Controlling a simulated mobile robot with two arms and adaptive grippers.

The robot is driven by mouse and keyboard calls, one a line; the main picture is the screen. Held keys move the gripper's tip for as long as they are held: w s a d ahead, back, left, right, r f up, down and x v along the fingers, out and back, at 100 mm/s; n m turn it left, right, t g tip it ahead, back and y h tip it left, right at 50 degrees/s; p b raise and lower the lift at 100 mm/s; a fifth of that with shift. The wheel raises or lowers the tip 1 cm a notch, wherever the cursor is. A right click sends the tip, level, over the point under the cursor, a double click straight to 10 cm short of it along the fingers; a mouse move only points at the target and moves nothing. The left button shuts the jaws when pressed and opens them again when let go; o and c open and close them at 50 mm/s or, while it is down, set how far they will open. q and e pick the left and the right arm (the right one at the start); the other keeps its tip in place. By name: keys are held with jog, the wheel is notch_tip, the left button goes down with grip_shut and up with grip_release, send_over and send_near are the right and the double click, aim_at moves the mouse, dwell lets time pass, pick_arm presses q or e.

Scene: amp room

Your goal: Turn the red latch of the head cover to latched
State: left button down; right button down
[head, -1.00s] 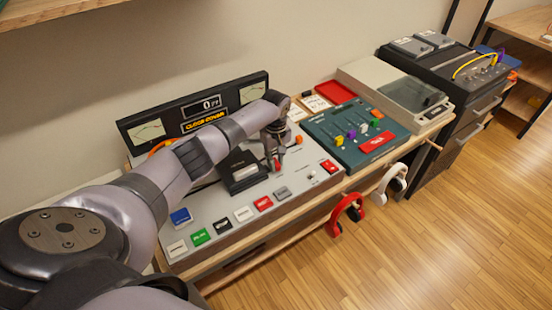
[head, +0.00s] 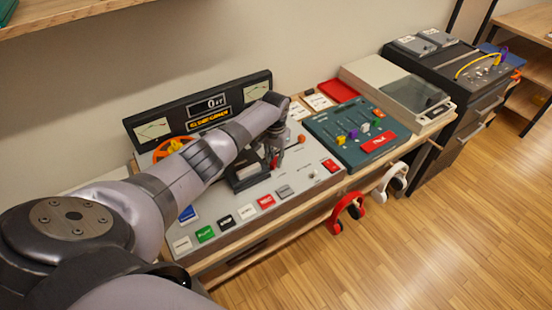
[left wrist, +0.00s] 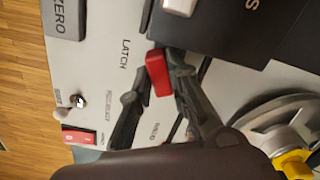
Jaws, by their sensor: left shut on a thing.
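The red latch (left wrist: 158,72) is a small red block beside the printed word LATCH in the left wrist view. In the head view a little of its red (head: 275,161) shows under my gripper. My left gripper (left wrist: 165,62) is shut on the red latch, with a dark finger on each side of it. In the head view my left gripper (head: 274,150) points down at the grey panel. The black head cover (head: 247,182) stands just left of it, partly hidden by my arm. The cover's dark edge (left wrist: 225,32) is beside the latch in the wrist view. My right gripper is not seen.
The grey console (head: 300,180) has several coloured buttons along its front. An orange wheel (head: 165,145) stands behind my arm, under a display (head: 207,106). A green slider panel (head: 350,132) is to the right. Red headphones (head: 347,212) and white headphones (head: 392,180) hang in front.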

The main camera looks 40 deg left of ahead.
aim_at(274, 160)
pick_arm(q)
jog(key=m, duration=0.5)
jog(key=shift+w+a+m, duration=0.1)
jog(key=shift+a+m, duration=0.2)
dwell(0.4)
jog(key=c, duration=1.5)
grip_release()
notch_tip(274, 160, up, 12)
jog(key=shift+r, duration=0.1)
